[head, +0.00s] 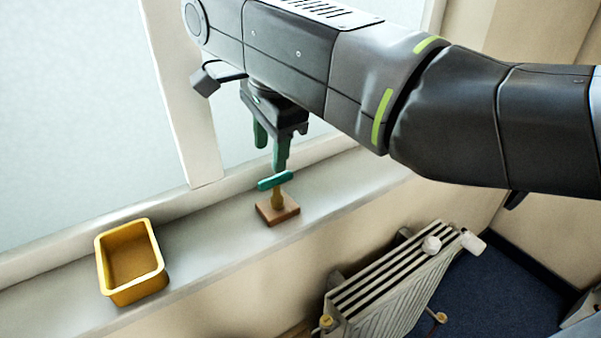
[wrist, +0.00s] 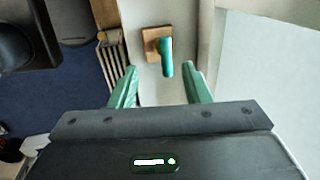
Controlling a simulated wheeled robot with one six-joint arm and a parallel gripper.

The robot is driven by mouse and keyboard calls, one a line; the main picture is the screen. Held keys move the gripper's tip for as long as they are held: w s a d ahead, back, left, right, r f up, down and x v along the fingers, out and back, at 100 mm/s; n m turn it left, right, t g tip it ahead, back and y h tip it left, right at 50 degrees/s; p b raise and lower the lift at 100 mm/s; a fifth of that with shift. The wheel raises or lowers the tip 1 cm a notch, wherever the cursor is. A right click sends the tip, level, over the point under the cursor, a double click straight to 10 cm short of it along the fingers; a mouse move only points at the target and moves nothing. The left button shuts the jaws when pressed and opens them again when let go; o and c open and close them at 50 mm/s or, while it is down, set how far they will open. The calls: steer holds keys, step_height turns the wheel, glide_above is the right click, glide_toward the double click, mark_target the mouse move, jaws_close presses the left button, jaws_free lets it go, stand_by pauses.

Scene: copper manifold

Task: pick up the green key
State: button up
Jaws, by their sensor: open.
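The green key (head: 275,180) is a short teal bar on top of a small post, standing on a square brown wooden base (head: 281,214) on the window sill. In the wrist view the green key (wrist: 167,57) reaches over the edge of its base (wrist: 153,36), ahead of and between the fingers. My gripper (head: 270,155) points down just above the key. Its green fingers are apart and empty; they also show in the wrist view (wrist: 160,80) on either side. Whether a finger touches the key cannot be told from the head view.
A yellow open box (head: 130,225) stands on the sill (head: 205,235) to the left, with bare sill between it and the wooden base. The window frame (head: 185,100) rises behind. A white radiator (head: 395,280) is below the sill at right, above a blue floor (head: 500,290).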

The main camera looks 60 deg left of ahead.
mark_target(268, 179)
steer(key=f, duration=0.2)
steer(key=a+f, duration=0.1)
steer(key=f, duration=0.2)
steer(key=shift+a+f, duration=0.15)
steer(key=f, duration=0.1)
steer(key=a+f, duration=0.1)
steer(key=f, duration=0.1)
steer(key=f+p, duration=0.1)
steer(key=shift+w+a+f, duration=0.15)
steer(key=shift+a+f, duration=0.15)
steer(key=shift+f, duration=0.05)
jaws_close()
